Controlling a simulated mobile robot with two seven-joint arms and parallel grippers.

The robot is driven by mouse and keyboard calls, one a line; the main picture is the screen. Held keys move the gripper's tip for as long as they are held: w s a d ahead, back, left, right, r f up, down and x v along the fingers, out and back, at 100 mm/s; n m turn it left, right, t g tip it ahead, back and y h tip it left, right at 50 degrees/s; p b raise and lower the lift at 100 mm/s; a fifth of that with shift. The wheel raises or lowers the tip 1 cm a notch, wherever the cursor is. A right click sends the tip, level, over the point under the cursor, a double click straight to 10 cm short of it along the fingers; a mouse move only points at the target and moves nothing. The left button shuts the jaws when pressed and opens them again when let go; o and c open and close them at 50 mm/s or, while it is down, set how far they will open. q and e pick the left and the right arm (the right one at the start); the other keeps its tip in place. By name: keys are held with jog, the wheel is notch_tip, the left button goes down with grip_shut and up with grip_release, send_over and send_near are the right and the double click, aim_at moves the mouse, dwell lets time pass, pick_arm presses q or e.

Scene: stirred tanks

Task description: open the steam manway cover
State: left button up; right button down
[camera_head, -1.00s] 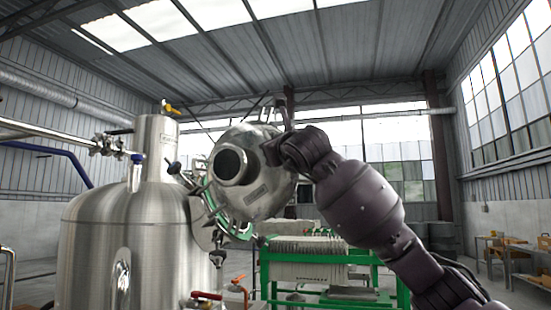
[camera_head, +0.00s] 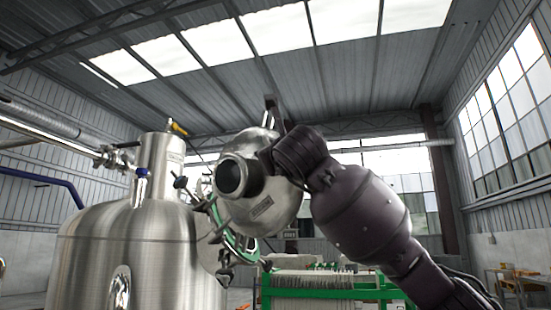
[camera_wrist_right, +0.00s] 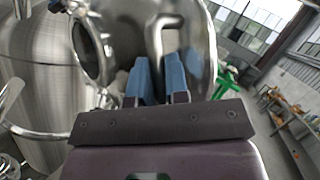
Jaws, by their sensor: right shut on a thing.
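The steel manway cover (camera_head: 270,212) is a domed disc with a round dark-rimmed port (camera_head: 231,176). It stands swung out to the right of the tank (camera_head: 130,255). The manway ring, with clamps and a green edge (camera_head: 226,238), shows partly behind it. In the right wrist view, the cover (camera_wrist_right: 205,60) is right of the round opening (camera_wrist_right: 88,45) in the tank, with a gap between. My right gripper (camera_wrist_right: 159,78) has its blue fingers shut on the cover's bent handle (camera_wrist_right: 158,32). In the head view the cover hides the fingertips. My left gripper is not in view.
A green-framed rack of pale plates (camera_head: 315,282) stands behind and below the cover. A pipe with fittings (camera_head: 70,145) runs in from the left to the tank's neck. A low table with items (camera_head: 515,285) is far right.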

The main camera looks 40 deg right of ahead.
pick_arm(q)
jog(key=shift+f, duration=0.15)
pick_arm(e)
jog(key=shift+w+f, duration=0.15)
jog(key=shift+f, duration=0.05)
jog(key=c, duration=1.1)
grip_release()
jog(key=shift+w+a, duration=0.1)
jog(key=shift+w, duration=0.05)
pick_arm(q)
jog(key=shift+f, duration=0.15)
pick_arm(e)
jog(key=shift+r, duration=0.1)
jog(key=shift+s, duration=0.25)
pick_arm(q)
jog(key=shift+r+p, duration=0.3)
pick_arm(e)
jog(key=shift+v, duration=5.3)
jog(key=shift+w, duration=0.15)
